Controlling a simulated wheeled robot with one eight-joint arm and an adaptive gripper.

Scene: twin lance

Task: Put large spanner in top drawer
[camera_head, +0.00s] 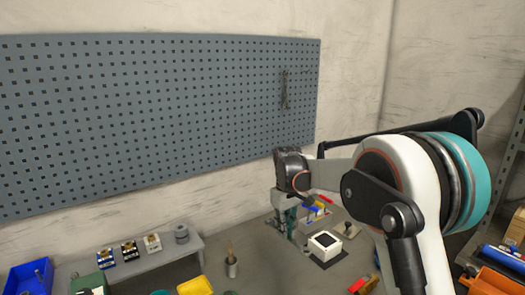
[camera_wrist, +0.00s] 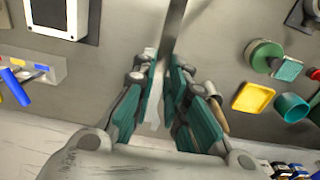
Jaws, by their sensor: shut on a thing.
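My gripper (camera_head: 287,222) points down over the grey bench in the head view, in front of the wall. In the wrist view my gripper (camera_wrist: 163,75) has its teal fingers closed on a long grey metal bar, seemingly the large spanner (camera_wrist: 176,22). The bar runs up to the top edge of that view, and the fingers hide part of it. Another spanner-shaped tool (camera_head: 285,90) hangs on the pegboard at the right. No drawer can be made out in either view.
The pegboard (camera_head: 130,120) covers the back wall. A white box with a black face (camera_head: 325,243) and a rack of coloured-handled tools (camera_head: 314,211) stand right of my gripper. A cup with a brush (camera_head: 232,265), a yellow tray (camera_head: 195,286) and a blue bin (camera_head: 30,278) lie left.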

